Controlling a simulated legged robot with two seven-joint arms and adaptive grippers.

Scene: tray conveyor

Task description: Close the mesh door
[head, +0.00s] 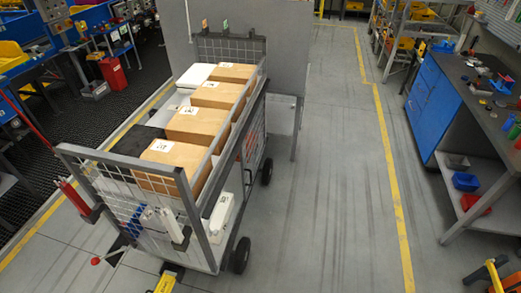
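A grey-framed wheeled cart (205,228) with wire mesh walls stands left of centre. Its near end is a mesh panel (110,190), and more mesh (253,140) runs along its right side. A shorter mesh panel (230,47) stands upright at the far end. I cannot tell which panel is the door or how far it stands open. A yellow and dark part at the bottom edge (165,283) and another at the lower right (492,272) look like my left and right grippers. Both are cut off, apart from the cart, and their fingers are unclear.
Several cardboard boxes (200,125) and white boxes (196,74) ride on the cart. A grey partition (290,45) stands behind it. A blue workbench (425,95) is at right, and blue racks (95,30) are at left. The floor (330,190) between cart and workbench is clear.

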